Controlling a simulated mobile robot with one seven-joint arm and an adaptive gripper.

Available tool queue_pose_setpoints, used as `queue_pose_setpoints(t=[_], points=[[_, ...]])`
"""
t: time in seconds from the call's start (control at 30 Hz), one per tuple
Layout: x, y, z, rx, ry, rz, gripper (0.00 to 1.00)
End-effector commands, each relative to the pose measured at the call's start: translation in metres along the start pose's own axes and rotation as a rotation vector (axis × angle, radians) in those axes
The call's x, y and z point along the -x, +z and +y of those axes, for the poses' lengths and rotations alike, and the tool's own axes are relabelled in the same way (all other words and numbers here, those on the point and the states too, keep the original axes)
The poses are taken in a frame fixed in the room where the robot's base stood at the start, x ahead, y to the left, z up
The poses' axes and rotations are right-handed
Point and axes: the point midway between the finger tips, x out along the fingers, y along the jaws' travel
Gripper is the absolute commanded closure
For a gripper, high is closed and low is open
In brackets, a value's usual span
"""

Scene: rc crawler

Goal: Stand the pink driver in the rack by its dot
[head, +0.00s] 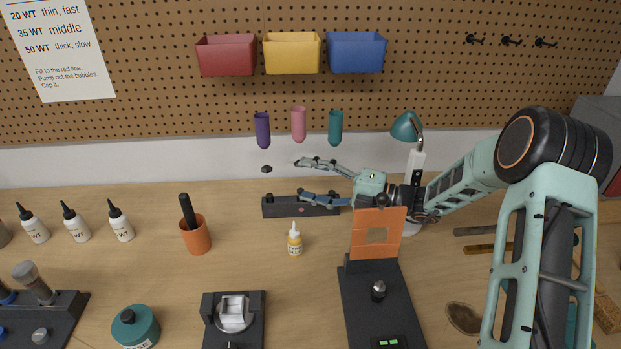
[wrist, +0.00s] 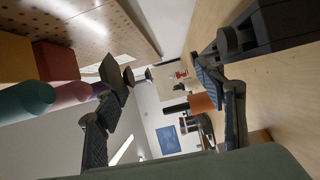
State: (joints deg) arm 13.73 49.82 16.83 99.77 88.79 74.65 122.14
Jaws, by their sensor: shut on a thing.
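A pink, round-ended piece (head: 298,124), which I take to be the pink driver or its handle, hangs upright by the pegboard's lower edge, between a purple one (head: 262,130) and a teal one (head: 335,127). The black rack (head: 273,208) lies on the table with a pinkish dot (head: 302,210) on its front. My gripper (head: 302,179) points left just above the rack; its lower finger overlaps the rack in view. In the wrist view my gripper (wrist: 155,75) shows its fingers apart. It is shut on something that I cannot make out. The pink piece (wrist: 72,95) is beyond the upper finger.
A small yellow bottle (head: 295,243) stands in front of the rack. An orange panel (head: 378,234) on a black stand is near my wrist. A teal lamp (head: 407,126) is behind. An orange cup (head: 196,237) stands left, with clear table between it and the rack.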

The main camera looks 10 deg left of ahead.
Motion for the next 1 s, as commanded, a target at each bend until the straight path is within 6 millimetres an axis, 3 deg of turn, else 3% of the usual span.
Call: queue_pose_setpoints(t=[0.1, 0.13, 0.3, 0.67, 1.0], points=[[0.0, 0.0, 0.001, 0.0, 0.001, 0.0, 0.62], [0.0, 0.0, 0.001, 0.0, 0.001, 0.0, 0.36], [0.0, 0.0, 0.001, 0.0, 0.001, 0.0, 0.17], [0.0, 0.0, 0.004, 0.001, 0.0, 0.0, 0.16], [0.001, -0.001, 0.061, 0.005, 0.0, -0.001, 0.16]])
